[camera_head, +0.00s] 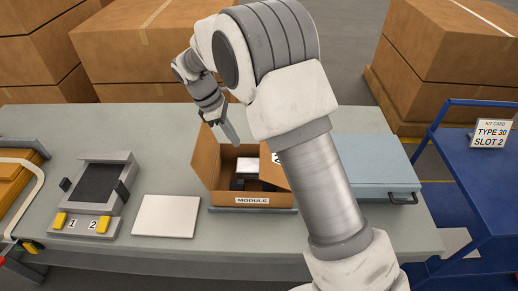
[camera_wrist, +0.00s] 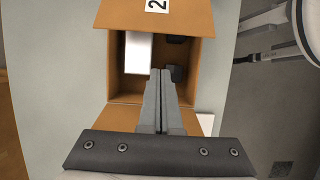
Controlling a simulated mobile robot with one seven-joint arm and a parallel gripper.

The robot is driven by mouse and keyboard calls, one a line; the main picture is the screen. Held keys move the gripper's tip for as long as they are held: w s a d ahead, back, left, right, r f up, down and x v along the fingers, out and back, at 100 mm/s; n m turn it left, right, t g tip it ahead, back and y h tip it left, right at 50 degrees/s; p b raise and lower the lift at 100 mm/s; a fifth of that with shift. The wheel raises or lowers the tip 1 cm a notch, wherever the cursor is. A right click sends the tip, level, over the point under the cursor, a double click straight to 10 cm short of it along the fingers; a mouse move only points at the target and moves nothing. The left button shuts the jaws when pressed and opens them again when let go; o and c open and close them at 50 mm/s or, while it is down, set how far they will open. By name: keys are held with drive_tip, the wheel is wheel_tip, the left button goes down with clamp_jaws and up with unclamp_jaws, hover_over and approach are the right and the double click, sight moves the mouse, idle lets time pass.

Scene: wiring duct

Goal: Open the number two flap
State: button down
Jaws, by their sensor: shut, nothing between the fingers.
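An open cardboard box (camera_head: 229,200) labelled MODULE stands mid-table. Its flap marked 2 (camera_head: 272,174) is at the right side, partly hidden by my arm. In the wrist view the number two flap (camera_wrist: 185,14) is at the top, swung clear of the opening, which lies uncovered. An opposite flap (camera_head: 206,157) rises at the left; it shows at the bottom in the wrist view (camera_wrist: 124,117). My gripper (camera_head: 232,138) is shut and empty above the box's back left part. In the wrist view its fingertips (camera_wrist: 160,72) overlap the opening, apart from the number two flap.
A white block (camera_wrist: 138,54) and dark pieces sit inside the box. A white plate (camera_head: 165,216) and a fixture (camera_head: 96,184) with yellow tabs numbered 1 and 2 are to the left. A blue-grey case (camera_head: 375,165) is right. A blue cart (camera_head: 490,185) holds a card reading TYPE 30 SLOT 2.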

drive_tip(key=d+f+p, duration=0.2)
drive_tip(key=d+f, duration=0.3)
drive_tip(key=f, duration=0.1)
drive_tip(key=shift+d, duration=0.25)
drive_tip(key=shift+d, duration=0.1)
idle(0.6)
